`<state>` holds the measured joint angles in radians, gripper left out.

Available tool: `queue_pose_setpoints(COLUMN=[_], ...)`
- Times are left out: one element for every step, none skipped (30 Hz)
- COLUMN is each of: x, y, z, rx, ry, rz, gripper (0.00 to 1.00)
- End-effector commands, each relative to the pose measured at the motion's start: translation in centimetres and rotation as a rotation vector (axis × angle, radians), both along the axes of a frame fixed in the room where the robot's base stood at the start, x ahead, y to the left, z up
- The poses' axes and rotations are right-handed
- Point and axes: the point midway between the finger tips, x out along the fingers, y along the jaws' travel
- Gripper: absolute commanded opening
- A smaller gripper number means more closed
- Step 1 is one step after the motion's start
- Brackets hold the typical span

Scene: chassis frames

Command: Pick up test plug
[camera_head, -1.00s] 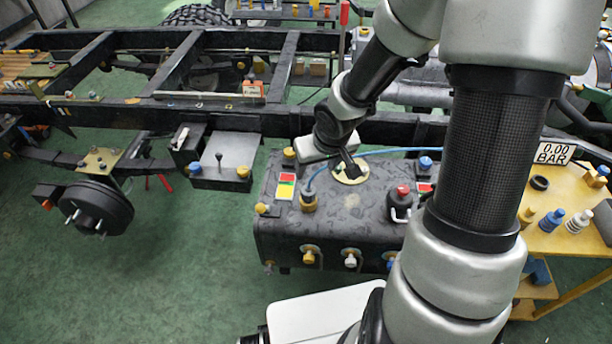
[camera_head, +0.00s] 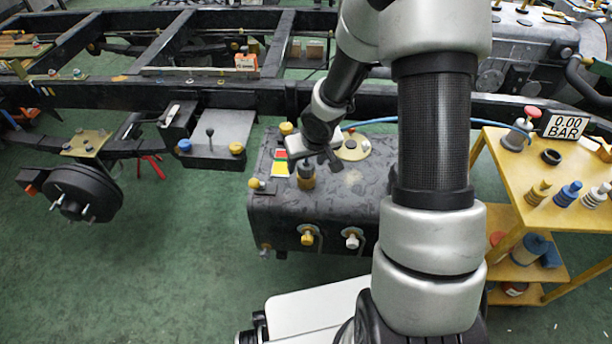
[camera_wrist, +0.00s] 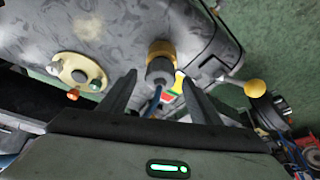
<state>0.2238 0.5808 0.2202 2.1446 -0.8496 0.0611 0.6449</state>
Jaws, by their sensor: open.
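The test plug (camera_head: 306,176), a dark cylinder on a brass-coloured base, stands on top of the black tank (camera_head: 312,213). In the wrist view the plug (camera_wrist: 160,68) lies between and beyond my fingertips, with a piece of blue hose beside it. My gripper (camera_wrist: 158,84) is open, one finger on each side of the plug in the picture. In the head view my gripper (camera_head: 318,158) is just above the plug, partly covering its upper end. I cannot tell whether the fingers touch it.
A yellow fitting (camera_head: 255,184) and a round cream cap (camera_head: 352,148) are close by on the tank. A blue hose (camera_head: 375,122) passes behind my arm. The chassis rail (camera_head: 110,97) runs behind. A yellow trolley (camera_head: 500,160) with a pressure display (camera_head: 565,126) stands at the right.

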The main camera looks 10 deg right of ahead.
Motion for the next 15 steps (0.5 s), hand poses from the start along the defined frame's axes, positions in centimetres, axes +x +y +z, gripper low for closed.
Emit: queue_pose_setpoints(x=[0.22, 0.28, 0.33, 0.34, 0.36, 0.35, 0.36, 0.35, 0.34, 0.34, 0.34, 0.34, 0.33, 0.34, 0.33], y=[0.07, 0.09, 0.09, 0.09, 0.09, 0.08, 0.07, 0.07, 0.07, 0.06, 0.06, 0.06, 0.05, 0.06, 0.05], z=[-0.6, -0.72, -0.79, -0.8, -0.78, -0.74, -0.72, -0.71, -0.71, -0.71, -0.7, -0.7, -0.71, -0.7, -0.71], rx=[0.0, 0.0, 0.0, 0.0, 0.0, 0.0, 0.0, 0.0, 0.0, 0.0, 0.0, 0.0, 0.0, 0.0, 0.0], ry=[-0.001, 0.0, 0.0, 0.0, 0.0, 0.0, 0.0, 0.0, 0.0, 0.0, 0.0, 0.0, 0.0, 0.0, 0.0], rz=[0.001, 0.001, 0.0, 0.0, 0.0, -0.001, -0.001, -0.001, -0.001, -0.001, 0.0, 0.0, 0.0, 0.0, 0.0], gripper=[0.58, 0.58, 0.58, 0.58, 0.58, 0.58, 0.58, 0.58, 0.58, 0.56, 0.51, 0.44, 0.39, 0.34, 0.27])
